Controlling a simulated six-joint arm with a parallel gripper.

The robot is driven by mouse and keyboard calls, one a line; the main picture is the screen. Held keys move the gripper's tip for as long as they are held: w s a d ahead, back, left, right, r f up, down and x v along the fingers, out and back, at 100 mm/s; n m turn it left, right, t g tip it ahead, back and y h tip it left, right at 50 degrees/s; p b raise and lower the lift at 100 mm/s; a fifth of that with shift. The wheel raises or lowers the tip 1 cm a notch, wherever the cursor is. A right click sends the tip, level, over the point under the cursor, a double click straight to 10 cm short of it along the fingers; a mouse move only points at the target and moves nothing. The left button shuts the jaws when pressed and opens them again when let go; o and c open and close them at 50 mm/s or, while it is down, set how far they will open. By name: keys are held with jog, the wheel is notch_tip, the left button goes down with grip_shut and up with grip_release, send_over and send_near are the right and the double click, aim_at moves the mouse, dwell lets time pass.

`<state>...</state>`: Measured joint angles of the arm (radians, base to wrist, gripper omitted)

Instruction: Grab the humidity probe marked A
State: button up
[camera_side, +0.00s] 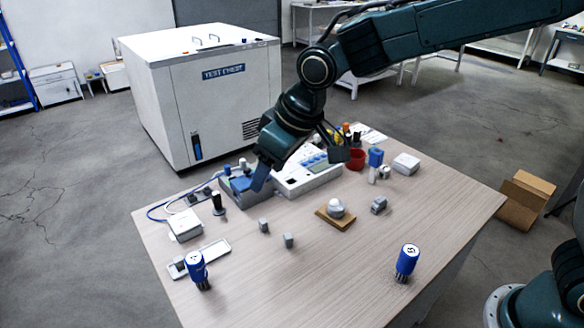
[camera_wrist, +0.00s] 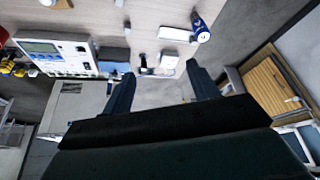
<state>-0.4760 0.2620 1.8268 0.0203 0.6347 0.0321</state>
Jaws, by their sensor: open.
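Two blue probes with white marks on their caps stand on the table. One probe (camera_side: 196,270) is at the front left, and the other probe (camera_side: 407,262) is at the front right. I cannot read which is marked A. My gripper (camera_side: 262,180) is over the back left of the table, apart from both probes. In the wrist view my gripper (camera_wrist: 162,82) has its two fingers spread wide with nothing held between them. A blue probe (camera_wrist: 200,27) shows there at the upper right, beyond the fingertips, beside a white tray.
The flat tray (camera_side: 207,257) lies beside the left probe. A white box (camera_side: 185,224), small grey blocks (camera_side: 264,225) and a wooden block with a white dome (camera_side: 335,214) stand on the table (camera_side: 330,280). A white chest (camera_side: 200,90) stands behind. The front middle is clear.

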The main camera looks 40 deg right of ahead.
jog(key=n, duration=0.2)
send_near(197, 258)
jog(key=shift+w+d+f+g, duration=0.1)
jog(key=shift+w+d+g, duration=0.1)
jog(key=shift+w+g, duration=0.15)
jog(key=shift+y, duration=0.3)
jog(key=shift+x, duration=4.25)
jog(key=shift+f, duration=0.1)
jog(key=shift+x, duration=2.5)
jog(key=shift+s+f, duration=0.1)
jog(key=shift+s, duration=0.05)
